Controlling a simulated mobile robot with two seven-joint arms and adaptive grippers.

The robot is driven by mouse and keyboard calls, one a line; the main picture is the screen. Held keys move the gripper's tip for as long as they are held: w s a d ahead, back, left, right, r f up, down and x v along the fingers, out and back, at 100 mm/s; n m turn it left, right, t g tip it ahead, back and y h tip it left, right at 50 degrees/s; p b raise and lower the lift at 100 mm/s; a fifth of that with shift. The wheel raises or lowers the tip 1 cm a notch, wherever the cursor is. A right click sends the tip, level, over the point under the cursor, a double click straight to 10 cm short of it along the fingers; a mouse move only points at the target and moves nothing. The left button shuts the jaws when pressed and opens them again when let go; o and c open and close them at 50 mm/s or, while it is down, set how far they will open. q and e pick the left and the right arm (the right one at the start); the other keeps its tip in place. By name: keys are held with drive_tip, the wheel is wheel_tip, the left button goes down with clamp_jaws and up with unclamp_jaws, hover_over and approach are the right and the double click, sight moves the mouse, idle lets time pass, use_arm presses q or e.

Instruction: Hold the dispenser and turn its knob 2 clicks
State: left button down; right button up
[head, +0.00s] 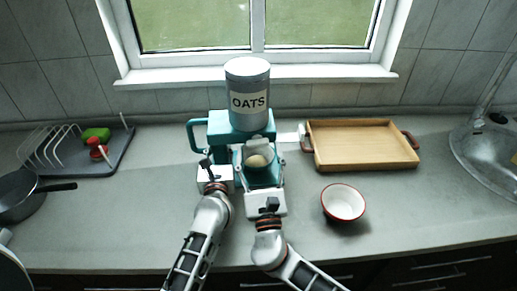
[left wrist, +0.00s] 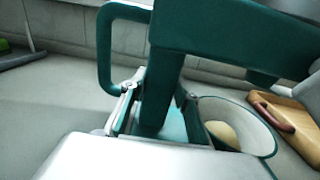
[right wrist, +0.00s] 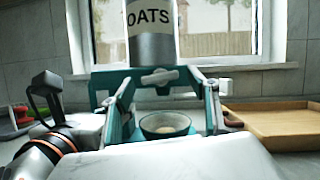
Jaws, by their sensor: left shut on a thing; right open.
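The dispenser is a teal stand (head: 222,121) with a grey canister labelled OATS (head: 248,85) on top and a loop handle on its left. My left gripper (head: 212,162) is shut on the stand's teal upright (left wrist: 160,85). A pale piece that looks like the knob (right wrist: 160,75) is on the dispenser's front. My right gripper (right wrist: 157,82) is open, with a finger on either side of this piece; I cannot tell if they touch it. A teal-rimmed bowl (left wrist: 262,140) stands under the dispenser, with a small beige heap (left wrist: 222,132) in it.
A red-rimmed white bowl (head: 343,202) stands at the right on the counter. A wooden tray (head: 362,146) with dark red handles lies behind it. A dish rack (head: 65,160) and a dark pan (head: 20,195) are at the left, a sink (head: 487,140) at the right.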

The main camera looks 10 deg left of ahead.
drive_tip(key=v, duration=1)
drive_tip(key=shift+s+f, duration=0.15)
drive_tip(key=shift+s, duration=0.1)
drive_tip(key=shift+d+m, duration=0.1)
drive_tip(key=shift+m, duration=0.2)
drive_tip(key=c, duration=1)
wheel_tip(320, 180, up, 5)
drive_tip(key=s+m+g+h, duration=0.15)
drive_tip(key=m+g, duration=0.25)
drive_tip(key=m, duration=1.4)
drive_tip(key=shift+h, duration=0.45)
drive_tip(key=x, duration=1.1)
drive_tip(key=shift+w+a, duration=0.2)
drive_tip(key=shift+w, duration=0.1)
